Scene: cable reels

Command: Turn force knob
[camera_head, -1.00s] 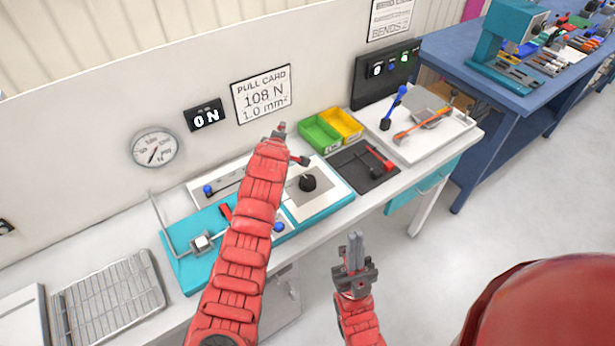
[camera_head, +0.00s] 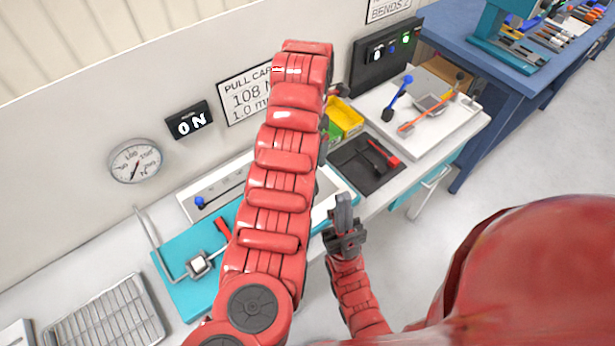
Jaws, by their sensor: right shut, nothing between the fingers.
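The black knob on the white panel of the teal pull tester is hidden behind my left arm. A bare part of the tester's teal base (camera_head: 190,297) shows left of that arm. My left gripper is almost wholly hidden behind its own forearm; only small dark bits show at the forearm's right edge. My right gripper (camera_head: 343,212) is shut and empty, fingers pointing up in the picture, by the bench's front edge beside the panel's right part. The round dial gauge (camera_head: 135,160) and the "0 N" display (camera_head: 190,121) are on the back wall.
A pull card (camera_head: 245,98) is on the wall, partly covered. A yellow bin (camera_head: 347,120), a dark tray with a red-handled tool (camera_head: 383,154), and a white board with blue and orange levers (camera_head: 428,120) stand right. A wire rack (camera_head: 105,318) lies left.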

